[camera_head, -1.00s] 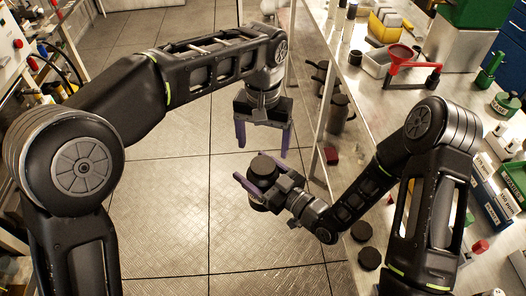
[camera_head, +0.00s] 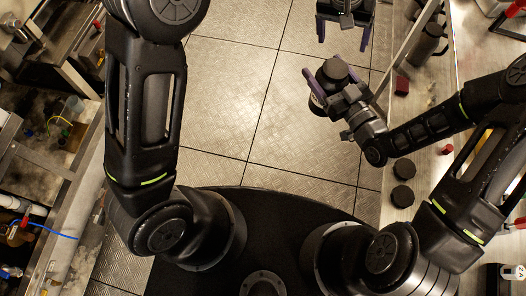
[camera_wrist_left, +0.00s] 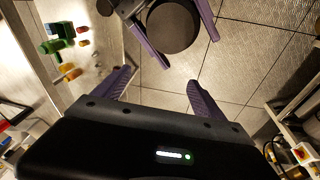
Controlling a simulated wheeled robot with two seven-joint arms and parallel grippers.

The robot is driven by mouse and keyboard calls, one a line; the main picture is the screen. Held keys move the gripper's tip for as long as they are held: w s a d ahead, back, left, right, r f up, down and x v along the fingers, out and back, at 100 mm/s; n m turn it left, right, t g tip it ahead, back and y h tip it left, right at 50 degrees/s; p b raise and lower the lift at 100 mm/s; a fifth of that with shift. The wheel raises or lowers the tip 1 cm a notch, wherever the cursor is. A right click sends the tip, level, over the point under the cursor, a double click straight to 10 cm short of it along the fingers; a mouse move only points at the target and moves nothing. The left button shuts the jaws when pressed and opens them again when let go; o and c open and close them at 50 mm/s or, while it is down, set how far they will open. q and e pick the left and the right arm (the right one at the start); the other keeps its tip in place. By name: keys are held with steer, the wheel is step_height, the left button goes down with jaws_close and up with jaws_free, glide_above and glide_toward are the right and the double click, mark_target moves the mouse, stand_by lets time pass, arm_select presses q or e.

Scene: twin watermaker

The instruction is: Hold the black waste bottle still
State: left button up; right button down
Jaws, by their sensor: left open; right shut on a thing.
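The black waste bottle (camera_head: 335,71), with a round dark cap, is between the fingers of my right gripper (camera_head: 331,88), which is shut on it. The bottle is held over the floor, beside the bench. In the left wrist view the bottle (camera_wrist_left: 173,26) shows from above at the top, between the right gripper's purple fingers (camera_wrist_left: 180,32). My left gripper (camera_head: 343,42) is open and empty, above the bottle in the head view and apart from it. Its two purple fingers (camera_wrist_left: 162,92) are spread in the left wrist view. The bottle's lower part is mostly hidden.
The metal bench (camera_head: 424,165) runs along the right, with two black round caps (camera_head: 403,169) and a small dark red block (camera_head: 401,86) near its edge. A dark flask (camera_head: 428,46) stands farther back. The tiled floor (camera_head: 235,95) left of the bottle is clear.

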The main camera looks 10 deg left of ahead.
arm_select(q)
steer(key=w+a+f+n+t+h, duration=0.1)
steer(key=a+f+n, duration=0.3)
steer(key=f, duration=0.6)
steer(key=w+a+f+n+t+h, duration=0.15)
steer(key=a+f, duration=0.35)
steer(key=f, duration=0.6)
steer(key=s+a+f+g, duration=0.1)
steer(key=s+f, duration=0.3)
steer(key=s, duration=0.5)
steer(key=s+a+f+m+g, duration=0.1)
steer(key=s+a+f, duration=0.1)
steer(key=s, duration=0.8)
steer(key=s+a+f+m+g, duration=0.1)
steer(key=s+f, duration=0.4)
steer(key=s, duration=0.4)
steer(key=shift+s+a+f+g, duration=0.35)
steer(key=shift+s, duration=0.05)
